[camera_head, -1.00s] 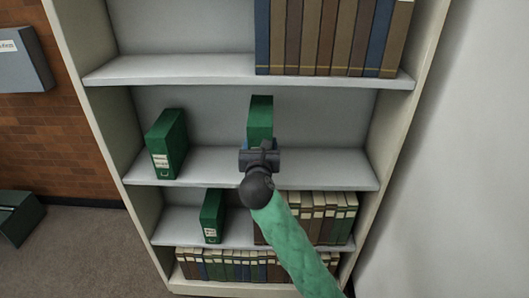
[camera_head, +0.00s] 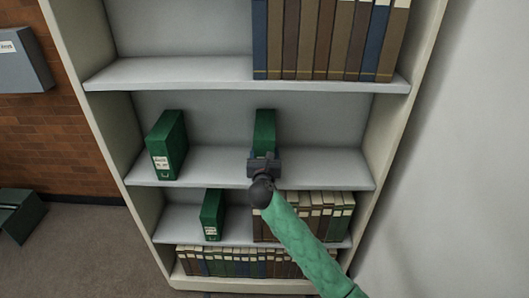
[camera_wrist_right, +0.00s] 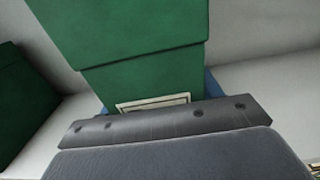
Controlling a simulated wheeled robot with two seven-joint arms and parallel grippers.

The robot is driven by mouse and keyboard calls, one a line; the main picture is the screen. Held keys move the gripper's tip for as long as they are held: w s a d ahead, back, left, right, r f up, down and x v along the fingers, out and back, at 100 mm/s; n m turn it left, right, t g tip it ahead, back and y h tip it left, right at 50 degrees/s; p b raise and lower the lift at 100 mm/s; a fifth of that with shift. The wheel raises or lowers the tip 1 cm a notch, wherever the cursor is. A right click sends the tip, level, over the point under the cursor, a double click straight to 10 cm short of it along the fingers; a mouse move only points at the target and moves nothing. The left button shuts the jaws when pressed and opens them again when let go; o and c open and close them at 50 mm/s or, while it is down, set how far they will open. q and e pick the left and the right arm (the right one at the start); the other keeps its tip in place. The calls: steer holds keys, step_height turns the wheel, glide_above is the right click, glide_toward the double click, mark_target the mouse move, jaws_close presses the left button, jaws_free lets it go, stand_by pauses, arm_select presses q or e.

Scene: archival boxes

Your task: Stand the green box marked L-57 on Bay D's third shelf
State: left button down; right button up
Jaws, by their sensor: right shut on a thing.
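A green box (camera_head: 265,131) stands upright on the middle visible shelf (camera_head: 325,172) of the bookcase, or just over it; I cannot tell if its base touches. My right gripper (camera_head: 264,160) is shut on its front lower part. In the right wrist view the green box (camera_wrist_right: 130,35) rises above the gripper (camera_wrist_right: 165,122), with a pale label mostly hidden behind it. Its marking cannot be read. Another green box (camera_head: 166,145) with a white label stands upright on the same shelf to the left, apart from the held one. My left gripper is not in view.
Brown and blue volumes (camera_head: 325,40) fill the right of the shelf above. A smaller green box (camera_head: 211,215) and a row of books (camera_head: 318,217) stand on the shelf below. The middle shelf is clear right of the held box and between the two boxes.

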stand_by(0.3)
steer(key=o, duration=1.1)
steer(key=shift+f, duration=0.15)
steer(key=o, duration=0.3)
steer(key=shift+o, duration=0.2)
